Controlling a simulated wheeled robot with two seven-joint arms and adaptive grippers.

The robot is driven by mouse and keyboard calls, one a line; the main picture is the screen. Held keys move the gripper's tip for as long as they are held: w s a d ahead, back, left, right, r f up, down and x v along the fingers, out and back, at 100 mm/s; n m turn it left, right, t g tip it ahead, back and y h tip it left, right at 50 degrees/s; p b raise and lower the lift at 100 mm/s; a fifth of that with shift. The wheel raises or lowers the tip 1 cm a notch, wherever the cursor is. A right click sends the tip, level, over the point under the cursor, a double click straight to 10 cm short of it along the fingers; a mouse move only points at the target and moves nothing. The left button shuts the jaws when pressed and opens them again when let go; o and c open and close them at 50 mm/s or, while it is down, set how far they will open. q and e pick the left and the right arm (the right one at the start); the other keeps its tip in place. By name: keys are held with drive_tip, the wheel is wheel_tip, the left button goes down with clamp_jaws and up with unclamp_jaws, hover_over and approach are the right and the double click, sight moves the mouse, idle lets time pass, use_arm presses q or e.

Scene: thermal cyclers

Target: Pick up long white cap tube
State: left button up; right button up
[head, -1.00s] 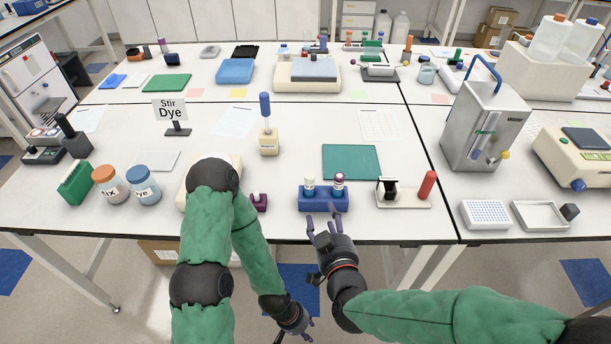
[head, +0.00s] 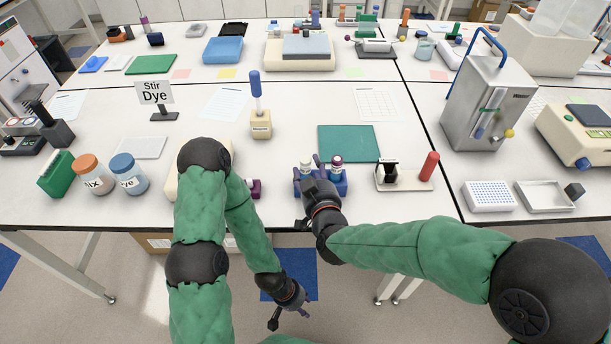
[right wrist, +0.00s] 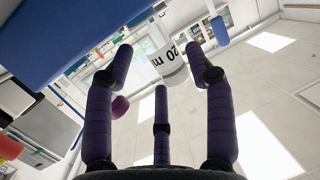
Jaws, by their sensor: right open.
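The white-capped tube (head: 307,165) stands in a blue rack (head: 343,186) near the table's front edge. A second tube with a purple cap (head: 336,162) stands to its right. My right gripper (head: 314,188) is at the rack's front, close to the white-capped tube and partly hiding the rack. In the right wrist view, a clear tube with "20 m" lettering and a white cap (right wrist: 176,77) shows beyond and between the open fingers (right wrist: 165,68); contact is not visible. My left gripper (head: 289,312) hangs below the table's front edge with spread fingers, empty.
A red cylinder on a white stand (head: 429,167) is to the rack's right. A teal mat (head: 349,144) lies behind the rack. A small purple block (head: 254,189) is to its left, near my left arm. The table right of the stand holds a white tube plate (head: 490,195).

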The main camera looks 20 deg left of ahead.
sight(309, 169)
drive_tip(key=shift+b+x, duration=0.3)
drive_tip(key=shift+x, duration=1.2)
drive_tip(key=shift+f, duration=0.1)
drive_tip(key=shift+c, duration=0.3)
drive_tip(key=c, duration=0.8)
